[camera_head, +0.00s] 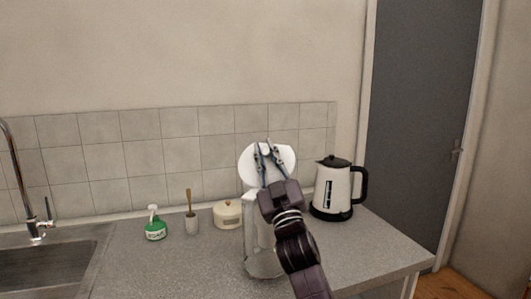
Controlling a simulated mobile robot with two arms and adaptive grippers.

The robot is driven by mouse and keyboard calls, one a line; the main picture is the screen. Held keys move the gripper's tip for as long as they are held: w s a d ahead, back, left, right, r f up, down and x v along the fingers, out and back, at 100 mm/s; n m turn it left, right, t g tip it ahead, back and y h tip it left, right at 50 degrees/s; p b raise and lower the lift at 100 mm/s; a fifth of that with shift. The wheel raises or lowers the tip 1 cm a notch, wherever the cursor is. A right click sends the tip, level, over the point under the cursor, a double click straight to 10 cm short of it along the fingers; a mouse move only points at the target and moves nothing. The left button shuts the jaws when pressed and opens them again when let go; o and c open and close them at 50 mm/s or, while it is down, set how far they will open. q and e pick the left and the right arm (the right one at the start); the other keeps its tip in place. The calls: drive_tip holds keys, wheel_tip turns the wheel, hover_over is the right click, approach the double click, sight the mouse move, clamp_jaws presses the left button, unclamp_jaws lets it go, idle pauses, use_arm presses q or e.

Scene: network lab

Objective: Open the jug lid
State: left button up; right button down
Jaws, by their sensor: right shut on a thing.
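The jug (262,266) stands on the counter, clear-looking and mostly hidden behind my right arm. Its white round lid (249,168) is tilted up steeply at the top of the jug, with its broad face towards the camera. My right gripper (266,151) is in front of the lid, with its fingers shut on the lid near its upper edge. The join between lid and jug is hidden by my gripper. My left gripper is not in view.
A white and black kettle (332,190) stands close on the right. A cream lidded pot (227,214), a cup with a brush (192,222) and a green bottle (155,228) stand on the left, before the sink (45,270). The tiled wall (180,155) is behind.

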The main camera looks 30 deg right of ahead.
drive_tip(key=shift+r, duration=0.1)
drive_tip(key=c, duration=1.8)
unclamp_jaws()
drive_tip(key=shift+c, duration=0.2)
drive_tip(key=shift+s, duration=0.1)
drive_tip(key=b+v, duration=0.2)
drive_tip(key=v, duration=0.7)
drive_tip(key=shift+a+r, duration=0.1)
